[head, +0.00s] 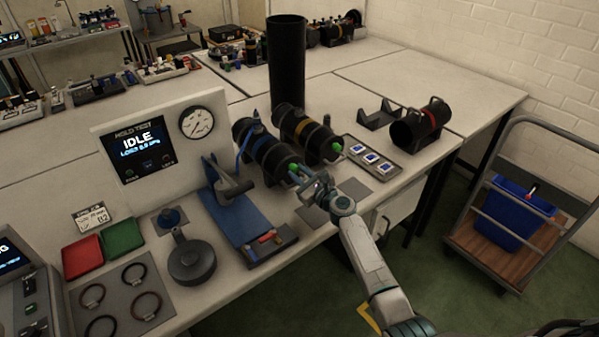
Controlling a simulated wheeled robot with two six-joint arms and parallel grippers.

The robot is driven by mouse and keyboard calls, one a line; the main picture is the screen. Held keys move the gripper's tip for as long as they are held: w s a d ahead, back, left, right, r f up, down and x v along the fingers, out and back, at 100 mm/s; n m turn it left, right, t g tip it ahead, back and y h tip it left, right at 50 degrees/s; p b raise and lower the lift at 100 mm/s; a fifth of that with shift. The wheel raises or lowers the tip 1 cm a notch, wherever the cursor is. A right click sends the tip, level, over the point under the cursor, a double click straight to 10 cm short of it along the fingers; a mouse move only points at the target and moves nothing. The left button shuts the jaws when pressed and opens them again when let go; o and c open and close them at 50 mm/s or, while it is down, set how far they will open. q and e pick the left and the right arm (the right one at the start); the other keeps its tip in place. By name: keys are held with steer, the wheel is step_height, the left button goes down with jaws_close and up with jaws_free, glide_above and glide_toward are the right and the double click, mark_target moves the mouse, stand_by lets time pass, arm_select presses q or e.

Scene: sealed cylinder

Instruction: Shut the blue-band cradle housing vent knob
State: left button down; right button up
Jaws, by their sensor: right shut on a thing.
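The blue-band housing (268,152) is a black cylinder lying in a cradle on the bench, with a blue band around it. A green vent knob (293,167) shows at its near end. My right gripper (299,176) reaches in from the lower right and is shut at this knob. The fingers partly hide the knob, and its turn angle is too small to tell. My left gripper is not in view.
An orange-band housing (312,137) with its own green knob lies close on the right. A tray with blue-and-white tiles (371,159) and a red-band cylinder (420,124) are further right. A blue stand (238,219) and the test panel reading IDLE (150,140) are left.

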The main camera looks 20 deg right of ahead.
stand_by(0.4)
steer(key=o, duration=1)
steer(key=v, duration=1)
steer(key=shift+s+d, duration=0.15)
steer(key=shift+s, duration=0.25)
